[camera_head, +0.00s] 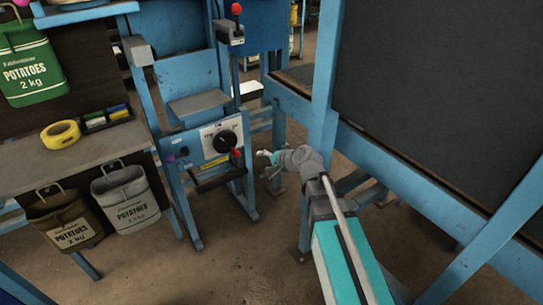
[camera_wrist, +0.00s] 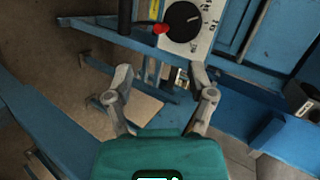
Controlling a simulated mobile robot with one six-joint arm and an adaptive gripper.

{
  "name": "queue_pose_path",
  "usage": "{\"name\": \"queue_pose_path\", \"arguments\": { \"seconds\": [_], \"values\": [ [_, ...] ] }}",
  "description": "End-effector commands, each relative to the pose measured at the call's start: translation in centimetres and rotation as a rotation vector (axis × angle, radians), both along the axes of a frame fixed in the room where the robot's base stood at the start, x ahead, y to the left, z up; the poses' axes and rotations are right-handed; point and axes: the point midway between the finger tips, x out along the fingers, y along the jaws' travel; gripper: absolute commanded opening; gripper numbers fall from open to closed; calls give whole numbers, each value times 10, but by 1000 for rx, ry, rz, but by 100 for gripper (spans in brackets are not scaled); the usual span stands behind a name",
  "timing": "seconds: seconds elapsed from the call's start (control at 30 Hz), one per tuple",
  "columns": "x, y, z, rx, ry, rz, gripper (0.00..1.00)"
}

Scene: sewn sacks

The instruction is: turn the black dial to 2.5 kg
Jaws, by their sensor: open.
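The black dial (camera_head: 225,140) sits on a white plate (camera_head: 209,138) on the front of a blue weighing machine (camera_head: 178,144). A red knob shows just below the dial.
A red-balled lever (camera_head: 236,9) rises above the machine. A bench (camera_head: 80,150) at left holds yellow tape (camera_head: 60,134); potato sacks (camera_head: 125,198) hang from its front. A dark board in a blue frame (camera_head: 400,160) stands close on the right. Open floor lies in front.

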Motion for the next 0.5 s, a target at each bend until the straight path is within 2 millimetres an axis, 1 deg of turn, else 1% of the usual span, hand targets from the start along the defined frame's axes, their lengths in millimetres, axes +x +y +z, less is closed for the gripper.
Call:
{"name": "queue_pose_path", "arguments": {
  "seconds": [0.03,0.13,0.5],
  "values": [
    [-3,-3,7,-16,1,9,71],
    [-6,-8,10,-50,2,25,71],
    [-15,-19,15,-126,8,63,71]
  ]
}}
